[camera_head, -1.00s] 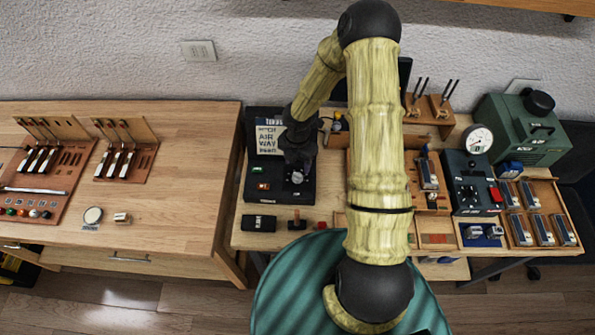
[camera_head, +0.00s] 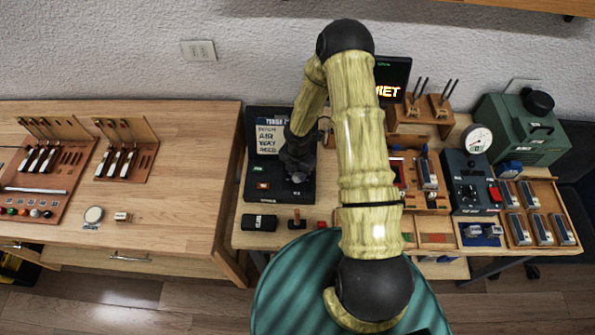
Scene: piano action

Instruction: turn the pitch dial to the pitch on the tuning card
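A black tuning unit (camera_head: 257,196) stands at the left end of the right-hand bench. The white tuning card (camera_head: 268,138) is fixed on its upright back; I make out "AIR WAY REED" and a heading that is too small to read surely. My gripper (camera_head: 297,176) points down over the right part of the unit's flat top.
A small black box (camera_head: 259,222) and a wooden-handled stamp (camera_head: 297,220) lie in front of the unit. A gauge unit (camera_head: 470,184) and a green machine (camera_head: 523,130) stand to the right.

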